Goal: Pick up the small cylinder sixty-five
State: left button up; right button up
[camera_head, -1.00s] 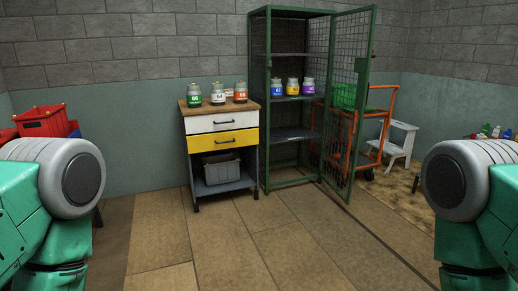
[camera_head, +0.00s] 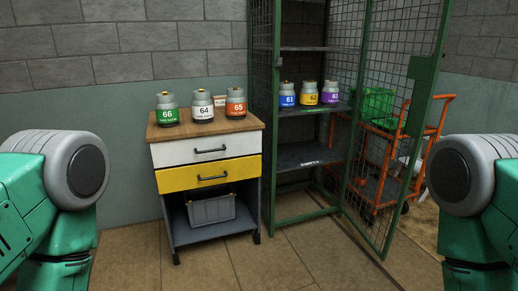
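The small cylinder sixty-five (camera_head: 236,104) has an orange label reading 65 and a grey top. It stands upright at the right end of the wooden top of a cabinet (camera_head: 205,128). To its left stand the white-labelled cylinder 64 (camera_head: 203,106) and the green-labelled cylinder 66 (camera_head: 167,109). Only the upper parts of my two arms show, at the left and right edges. Neither gripper is in view, and nothing is seen touching cylinder sixty-five.
A green mesh cage (camera_head: 292,215) with its door (camera_head: 400,130) swung open stands right of the cabinet. Its shelf holds cylinders 61 (camera_head: 287,96), 62 (camera_head: 308,94) and 63 (camera_head: 329,94). An orange trolley (camera_head: 385,178) stands behind the door. Floor before the cabinet is clear.

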aim_at(235, 103)
jog(key=i+j, duration=0.1)
jog(key=i, duration=2.05)
jog(key=l+z, duration=0.05)
jog(key=l, duration=0.05)
